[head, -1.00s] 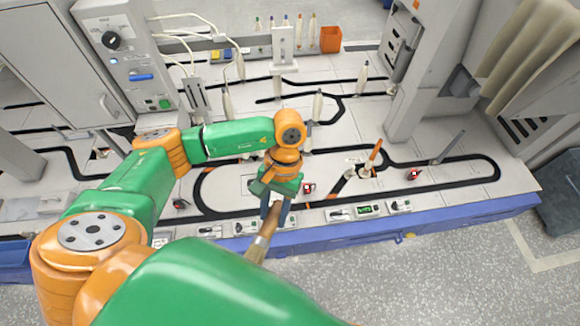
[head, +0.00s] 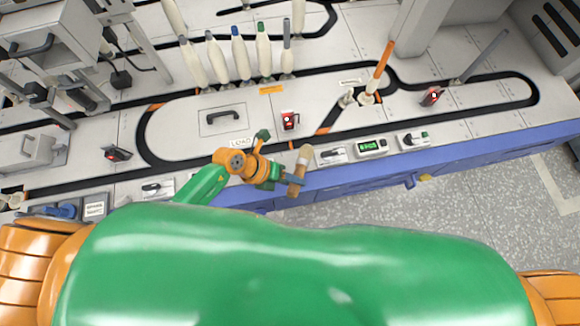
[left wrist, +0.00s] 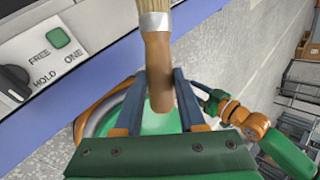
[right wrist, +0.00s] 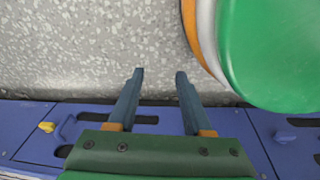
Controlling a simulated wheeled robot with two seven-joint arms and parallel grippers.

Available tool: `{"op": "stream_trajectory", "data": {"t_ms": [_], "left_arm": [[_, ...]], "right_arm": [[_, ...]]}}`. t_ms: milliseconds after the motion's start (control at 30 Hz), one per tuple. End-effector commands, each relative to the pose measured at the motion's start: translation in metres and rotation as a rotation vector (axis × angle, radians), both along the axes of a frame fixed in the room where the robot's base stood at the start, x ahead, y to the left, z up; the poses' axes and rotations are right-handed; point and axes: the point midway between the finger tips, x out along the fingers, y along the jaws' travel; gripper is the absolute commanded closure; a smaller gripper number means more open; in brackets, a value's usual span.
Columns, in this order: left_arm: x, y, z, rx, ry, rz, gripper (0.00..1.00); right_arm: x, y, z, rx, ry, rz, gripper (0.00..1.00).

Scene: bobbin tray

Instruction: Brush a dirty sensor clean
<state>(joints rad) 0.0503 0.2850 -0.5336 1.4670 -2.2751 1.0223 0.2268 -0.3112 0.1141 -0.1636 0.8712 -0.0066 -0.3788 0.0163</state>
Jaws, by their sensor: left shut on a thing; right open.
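My left gripper (head: 291,180) is shut on the wooden handle of a brush (head: 303,159), just off the front edge of the bench. In the left wrist view the brush (left wrist: 155,25) has a metal band and pale bristles pointing away from the gripper. I cannot tell which sensor is dirty. My right gripper (right wrist: 160,80) is open and empty, over the floor by the blue bench side.
Several white bobbins with coloured tips (head: 240,58) stand behind the middle sensor. An orange-tipped post (head: 380,70) and a grey rod (head: 484,57) rise at the right. Switch boxes and a green display (head: 370,146) line the front edge (head: 440,160).

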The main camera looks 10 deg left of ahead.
Motion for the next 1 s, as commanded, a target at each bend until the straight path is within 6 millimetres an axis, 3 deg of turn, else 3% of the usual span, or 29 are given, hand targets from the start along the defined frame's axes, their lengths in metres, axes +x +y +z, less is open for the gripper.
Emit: {"op": "stream_trajectory", "data": {"t_ms": [33, 167, 600, 1000], "left_arm": [[-0.004, 0.001, -0.021, -0.016, 0.011, 0.076, 1.0], [-0.004, 0.004, -0.034, -0.042, 0.016, 0.205, 1.0], [0.046, 0.021, -0.035, -0.046, 0.012, 0.22, 1.0], [0.053, 0.023, -0.03, -0.046, 0.016, 0.217, 1.0]], "right_arm": [[0.002, -0.001, -0.015, -0.001, -0.002, -0.001, 0.5], [0.005, -0.001, -0.021, -0.001, -0.007, -0.002, 0.5], [0.036, 0.025, -0.024, 0.033, -0.014, -0.002, 0.5], [0.04, 0.029, -0.018, 0.039, -0.013, -0.002, 0.5]]}}
